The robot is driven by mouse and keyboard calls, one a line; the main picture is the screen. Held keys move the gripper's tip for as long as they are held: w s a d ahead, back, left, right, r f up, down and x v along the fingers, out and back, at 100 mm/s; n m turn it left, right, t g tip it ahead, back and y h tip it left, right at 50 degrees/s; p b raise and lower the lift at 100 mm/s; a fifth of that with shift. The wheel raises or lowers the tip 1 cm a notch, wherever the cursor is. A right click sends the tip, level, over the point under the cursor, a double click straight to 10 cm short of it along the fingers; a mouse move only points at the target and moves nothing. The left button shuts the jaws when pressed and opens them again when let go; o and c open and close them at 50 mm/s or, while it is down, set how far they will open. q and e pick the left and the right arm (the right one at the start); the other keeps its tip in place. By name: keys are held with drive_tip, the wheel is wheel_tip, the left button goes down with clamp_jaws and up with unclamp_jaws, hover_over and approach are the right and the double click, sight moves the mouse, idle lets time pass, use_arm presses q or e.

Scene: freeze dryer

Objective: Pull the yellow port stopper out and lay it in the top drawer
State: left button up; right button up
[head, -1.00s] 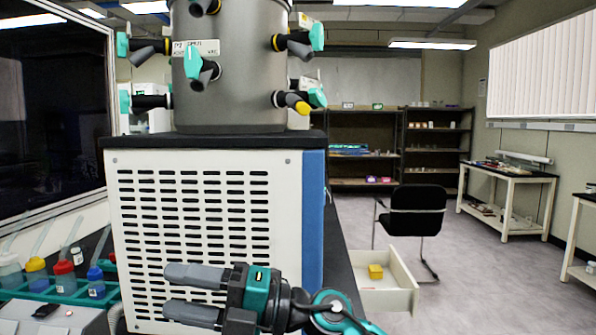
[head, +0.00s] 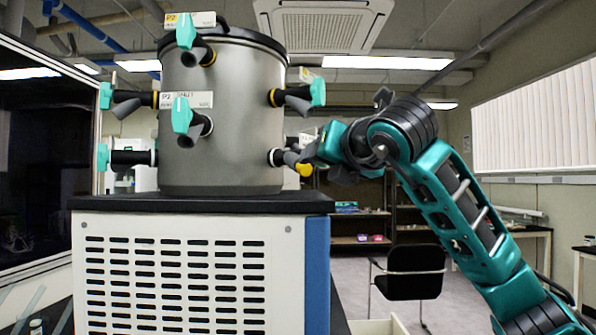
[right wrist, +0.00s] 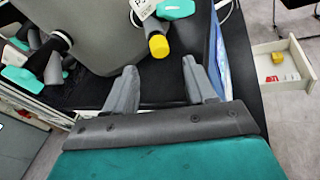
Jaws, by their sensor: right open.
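The yellow port stopper (head: 304,169) sits in the end of a grey port low on the right side of the steel drum. In the right wrist view the stopper (right wrist: 158,46) lies just beyond and between my fingertips, not touching them. My right gripper (head: 309,152) is beside that port; in the right wrist view its two fingers (right wrist: 160,68) are spread, with nothing between them. The open white drawer (right wrist: 299,44) is at the right of the wrist view. In the head view only a sliver of the drawer (head: 400,326) shows. My left gripper is out of view.
The steel drum (head: 232,120) has several teal-handled ports, with one teal handle (right wrist: 176,9) close to the stopper. It stands on a black-topped white cabinet (head: 180,270). A yellow block (right wrist: 278,58) lies in the drawer. A black chair (head: 412,270) stands behind.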

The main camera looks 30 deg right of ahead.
sight(306, 168)
drive_tip(key=p+x, duration=0.2)
drive_tip(key=x, duration=0.4)
drive_tip(key=shift+r, duration=0.1)
drive_tip(key=shift+x, duration=0.75)
drive_tip(key=shift+a+b, duration=0.1)
drive_tip(key=shift+b, duration=0.2)
idle(0.8)
drive_tip(key=shift+c, duration=0.2)
clamp_jaws()
idle(0.4)
